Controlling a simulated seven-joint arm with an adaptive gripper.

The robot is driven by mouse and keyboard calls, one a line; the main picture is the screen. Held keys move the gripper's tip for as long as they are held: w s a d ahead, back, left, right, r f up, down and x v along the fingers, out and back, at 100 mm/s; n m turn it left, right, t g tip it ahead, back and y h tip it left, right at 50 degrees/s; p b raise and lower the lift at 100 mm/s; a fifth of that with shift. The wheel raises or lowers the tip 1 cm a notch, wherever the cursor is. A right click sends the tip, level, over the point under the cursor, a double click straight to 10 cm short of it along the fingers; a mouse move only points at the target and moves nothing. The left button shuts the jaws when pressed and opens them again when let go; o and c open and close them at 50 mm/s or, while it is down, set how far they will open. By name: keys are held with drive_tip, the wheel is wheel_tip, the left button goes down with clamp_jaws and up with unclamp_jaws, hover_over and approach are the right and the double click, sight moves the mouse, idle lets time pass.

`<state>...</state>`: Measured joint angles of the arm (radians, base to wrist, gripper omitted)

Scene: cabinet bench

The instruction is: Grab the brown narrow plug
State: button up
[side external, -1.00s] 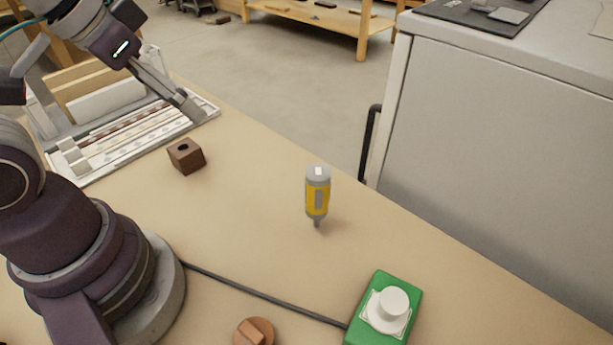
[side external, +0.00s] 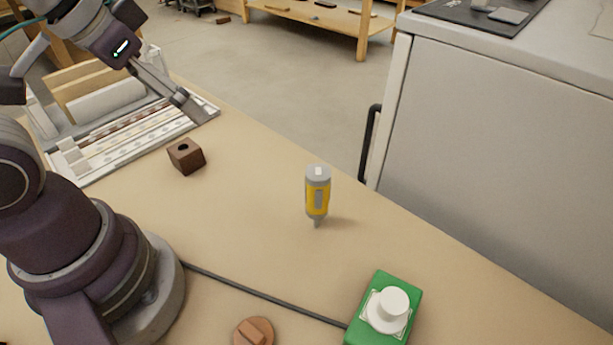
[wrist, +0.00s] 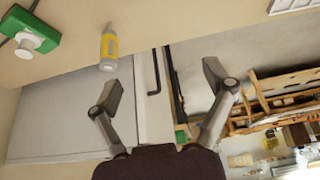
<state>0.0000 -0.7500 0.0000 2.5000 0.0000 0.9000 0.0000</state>
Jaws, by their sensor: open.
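A brown round piece with a narrow raised bar on top (side external: 253,333) lies at the bottom edge of the side view, partly cut off; it looks like the brown narrow plug. A dark brown block with a round hole in its top (side external: 186,156) sits on the bench near the tray. My gripper (side external: 190,106) is over the tray's far right end, well away from the brown round piece. In the wrist view my gripper (wrist: 162,84) has its two fingers spread wide with nothing between them. Neither brown object can be made out in the wrist view.
A yellow and grey bottle (side external: 317,194) stands nozzle down mid-bench. A green box with a white knob (side external: 391,309) is at front right, with a black cable crossing the bench. A white slotted tray (side external: 135,140) lies at left. A grey cabinet (side external: 490,150) stands beyond the edge.

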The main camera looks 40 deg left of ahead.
drive_tip(key=m+g, duration=0.6)
drive_tip(key=m, duration=1.1)
hover_over(251, 331)
wheel_tip(251, 331, down, 11)
drive_tip(key=shift+r, duration=0.15)
wheel_tip(251, 331, down, 4)
drive_tip(key=shift+f, duration=0.15)
wheel_tip(251, 331, down, 6)
drive_tip(key=shift+r, duration=0.15)
drive_tip(key=c, duration=0.9)
